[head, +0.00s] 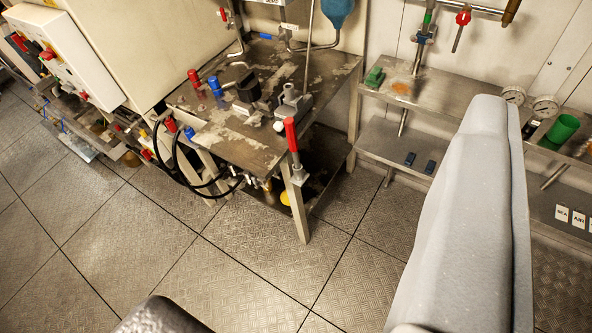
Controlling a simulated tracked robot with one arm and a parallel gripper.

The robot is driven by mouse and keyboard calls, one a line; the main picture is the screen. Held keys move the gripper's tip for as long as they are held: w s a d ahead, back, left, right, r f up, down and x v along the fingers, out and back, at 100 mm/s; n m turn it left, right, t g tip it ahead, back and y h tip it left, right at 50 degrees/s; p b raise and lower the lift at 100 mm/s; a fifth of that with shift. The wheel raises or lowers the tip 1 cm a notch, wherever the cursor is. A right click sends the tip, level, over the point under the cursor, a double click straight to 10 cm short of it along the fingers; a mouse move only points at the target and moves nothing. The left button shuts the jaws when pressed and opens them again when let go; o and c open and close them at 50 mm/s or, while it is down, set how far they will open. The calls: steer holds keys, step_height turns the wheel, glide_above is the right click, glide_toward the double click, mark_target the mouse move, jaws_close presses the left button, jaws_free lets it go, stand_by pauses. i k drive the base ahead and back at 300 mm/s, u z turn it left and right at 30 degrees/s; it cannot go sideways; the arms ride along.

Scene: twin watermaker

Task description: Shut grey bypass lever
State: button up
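I cannot pick out a grey bypass lever with certainty. A small grey fitting (292,104) with an upright part sits on the worn metal bench, near its right side, but whether it carries the lever is too small to tell. A red-handled lever (291,135) stands nearly upright at the bench's front corner. Blue (215,84) and red (194,77) valve handles stand at the bench's left. Large light-grey parts of my own body fill the right and the bottom edge. I see no gripper fingertips, and no contact with any fitting.
The worn bench (235,128) has black hoses (190,178) hanging at its front left. A metal shelf (440,103) at right holds gauges (545,106) and a green cup (562,129). A white control box (65,50) is at upper left. Tiled floor (215,270) in front is clear.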

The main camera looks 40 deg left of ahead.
mark_target(257, 185)
steer(key=u, duration=0.1)
steer(key=k, duration=0.65)
steer(key=u, duration=0.8)
steer(key=i, duration=0.5)
